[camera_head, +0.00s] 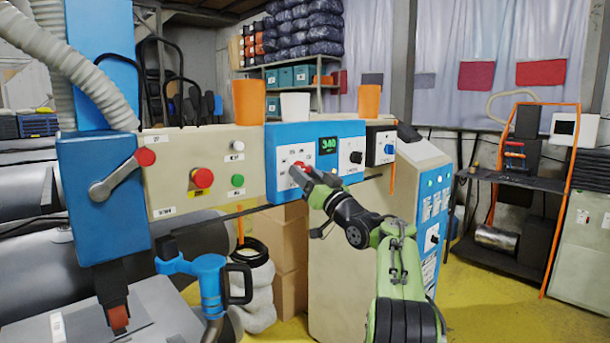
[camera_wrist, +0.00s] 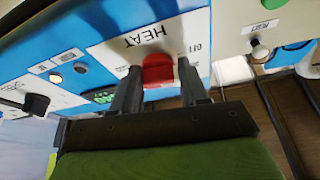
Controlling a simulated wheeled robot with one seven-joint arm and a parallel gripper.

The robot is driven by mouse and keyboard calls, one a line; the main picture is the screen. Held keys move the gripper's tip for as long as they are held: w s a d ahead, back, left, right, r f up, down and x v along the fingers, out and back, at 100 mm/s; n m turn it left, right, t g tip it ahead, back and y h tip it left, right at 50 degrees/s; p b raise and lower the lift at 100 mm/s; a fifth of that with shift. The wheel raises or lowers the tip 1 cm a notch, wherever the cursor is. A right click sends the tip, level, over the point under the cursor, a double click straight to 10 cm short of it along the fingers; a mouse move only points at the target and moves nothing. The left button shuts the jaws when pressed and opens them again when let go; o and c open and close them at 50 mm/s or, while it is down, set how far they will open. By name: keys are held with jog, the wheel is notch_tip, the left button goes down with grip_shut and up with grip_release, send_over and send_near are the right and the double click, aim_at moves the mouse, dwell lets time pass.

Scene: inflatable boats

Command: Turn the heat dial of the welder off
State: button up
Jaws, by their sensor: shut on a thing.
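The welder's blue control panel (camera_head: 281,137) is in the middle of the head view, with a lit green display reading about 340 (camera_head: 328,145). The heat dial is red; in the wrist view the red dial (camera_wrist: 158,70) sits on a white plate marked HEAT (camera_wrist: 135,45), with OFF lettering to its right. My gripper (camera_wrist: 160,85) has one finger on each side of the dial and is shut on it. In the head view my gripper (camera_head: 303,173) reaches the panel from the right and hides most of the dial. The dial's exact pointing is hard to read.
A red button (camera_head: 202,178) and a green button (camera_head: 238,181) are on the beige panel to the left. Black knobs (camera_head: 356,157) are to the right of the display. Cups, one orange (camera_head: 249,102), stand on top of the panel.

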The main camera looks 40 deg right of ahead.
jog(key=shift+d+n+y+p, duration=0.2)
jog(key=shift+n+y+p, duration=1.15)
jog(key=shift+n, duration=1.15)
jog(key=shift+f+n+y, duration=0.1)
jog(key=shift+n+y, duration=0.15)
jog(key=shift+n, duration=0.15)
jog(key=o, duration=1)
jog(key=shift+o, duration=0.2)
jog(key=shift+s, duration=0.1)
jog(key=b+v, duration=0.6)
jog(key=v, duration=0.9)
jog(key=shift+s, duration=0.3)
